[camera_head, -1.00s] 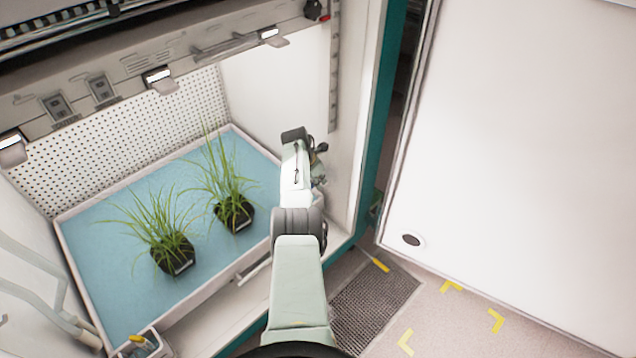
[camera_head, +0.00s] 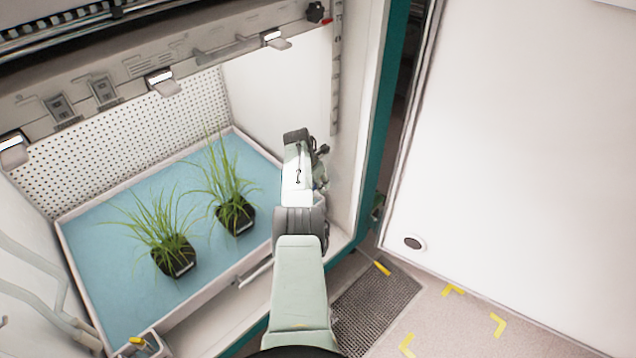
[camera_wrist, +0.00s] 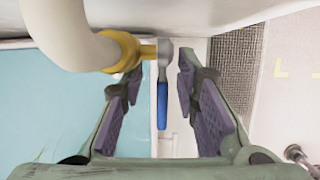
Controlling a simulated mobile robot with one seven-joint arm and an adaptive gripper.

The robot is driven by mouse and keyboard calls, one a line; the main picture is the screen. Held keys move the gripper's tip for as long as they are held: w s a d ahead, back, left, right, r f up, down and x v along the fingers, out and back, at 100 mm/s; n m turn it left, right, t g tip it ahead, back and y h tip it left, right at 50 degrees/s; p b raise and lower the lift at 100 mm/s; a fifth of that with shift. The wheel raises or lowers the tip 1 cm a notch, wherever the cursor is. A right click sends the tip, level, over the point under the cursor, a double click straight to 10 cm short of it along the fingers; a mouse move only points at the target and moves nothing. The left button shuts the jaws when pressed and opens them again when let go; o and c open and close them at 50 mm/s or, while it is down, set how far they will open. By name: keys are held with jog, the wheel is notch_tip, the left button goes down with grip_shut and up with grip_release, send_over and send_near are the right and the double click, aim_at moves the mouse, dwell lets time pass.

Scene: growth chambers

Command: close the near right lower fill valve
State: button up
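In the wrist view a valve with a yellow body (camera_wrist: 126,52) sits on the end of a thick white pipe (camera_wrist: 72,32). Its lever has a metal neck and a blue handle (camera_wrist: 162,106), which points down the picture. My gripper (camera_wrist: 157,75) is open, with one finger on each side of the lever. The handle shows between the fingers, with a visible gap to the right finger; I see no contact. In the head view my arm reaches along the chamber's right inner wall and hides the valve and the fingertips.
A blue-floored tray (camera_head: 100,268) holds two potted grass plants (camera_head: 174,258) and (camera_head: 236,218), left of my arm. A yellow-topped fitting (camera_head: 137,341) is at the tray's near left corner. The chamber's right wall (camera_head: 352,130) is close to my arm. A white door panel (camera_head: 520,150) stands right.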

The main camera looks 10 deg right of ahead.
jog(key=v, duration=1.2)
jog(key=shift+c, duration=0.3)
